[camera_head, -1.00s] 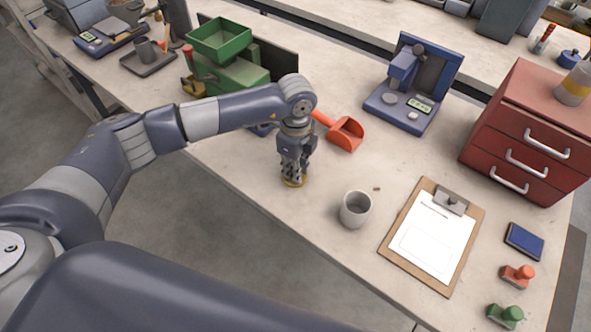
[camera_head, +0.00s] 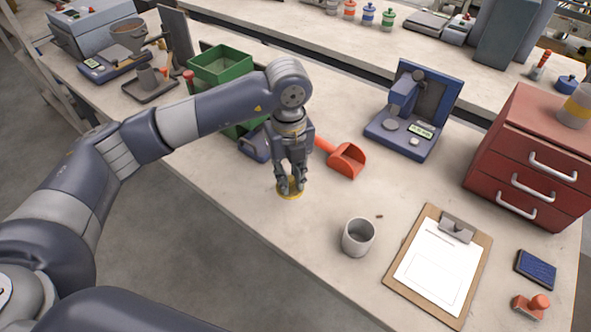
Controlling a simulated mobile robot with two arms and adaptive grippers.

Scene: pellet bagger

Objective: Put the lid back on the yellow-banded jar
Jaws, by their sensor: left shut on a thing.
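My left gripper (camera_head: 290,186) points down over the near edge of the bench, shut on a flat yellow lid (camera_head: 289,194). The fingers cover part of the lid. I cannot tell whether the lid touches the bench top or is just above it. The yellow-banded jar (camera_head: 574,111) stands on top of the red drawer cabinet (camera_head: 522,101) at the far right; the picture's edge cuts it off. My right gripper is not in view.
A red scoop (camera_head: 347,160) lies right of the gripper. A blue scale-like device (camera_head: 409,115) is behind. Bench between lid and cup is clear.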

